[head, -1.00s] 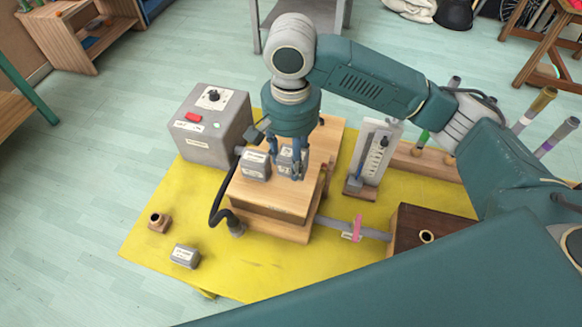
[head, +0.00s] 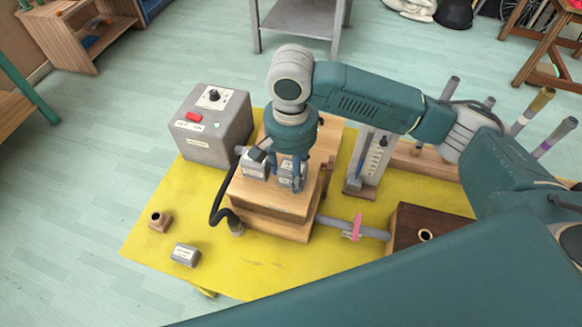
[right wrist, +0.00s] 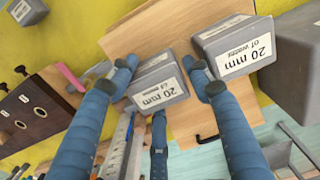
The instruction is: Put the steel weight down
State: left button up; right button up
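The steel weight (head: 287,171), a small grey block with a white label, is between the fingers of my right gripper (head: 288,180). In the right wrist view this weight (right wrist: 158,84) reads "20 mm of water", and the fingers (right wrist: 161,66) close on its sides. It is at the top of the wooden box (head: 262,202); whether it bears on the wood I cannot tell. A like grey weight (head: 253,162) stands close to its left, and shows at upper right in the right wrist view (right wrist: 238,45). My left gripper is out of view.
A third grey weight (head: 185,255) and a small wooden piece with a hole (head: 160,221) lie on the yellow table (head: 255,270). A grey control box (head: 213,120) stands at the back left. A black hose (head: 218,200) runs beside the wooden box. A gauge stand (head: 371,165) is to the right.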

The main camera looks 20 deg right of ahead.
aim_at(291, 167)
notch_tip(291, 167, up, 12)
jog(key=shift+r+b, duration=0.15)
jog(key=shift+b, duration=0.25)
dwell(0.7)
